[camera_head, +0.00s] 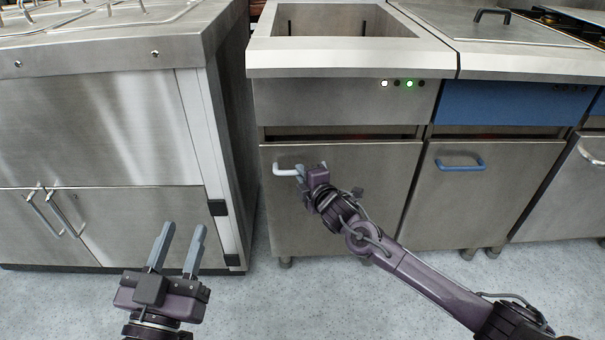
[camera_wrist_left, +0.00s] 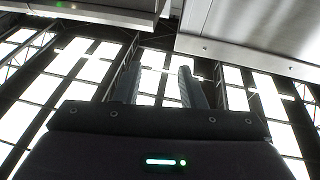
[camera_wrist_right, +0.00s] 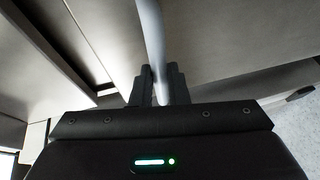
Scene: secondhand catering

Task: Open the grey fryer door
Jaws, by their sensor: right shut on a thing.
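The grey fryer door (camera_head: 345,215) is the plain steel front below the fryer with the open basin, in the middle of the head view. It looks shut or nearly so. Its pale grey bar handle (camera_head: 284,171) is near the door's upper left. My right gripper (camera_head: 301,174) is shut on the right part of this handle. In the right wrist view the handle (camera_wrist_right: 151,40) runs down between the fingers (camera_wrist_right: 156,85). My left gripper (camera_head: 184,230) is open and empty, low in front of the left cabinet, away from the door.
A fryer with a blue panel (camera_head: 505,103) and a blue-handled door (camera_head: 500,200) stands to the right. A steel cabinet (camera_head: 100,130) with two bar handles stands to the left. The speckled floor (camera_head: 300,310) in front is clear.

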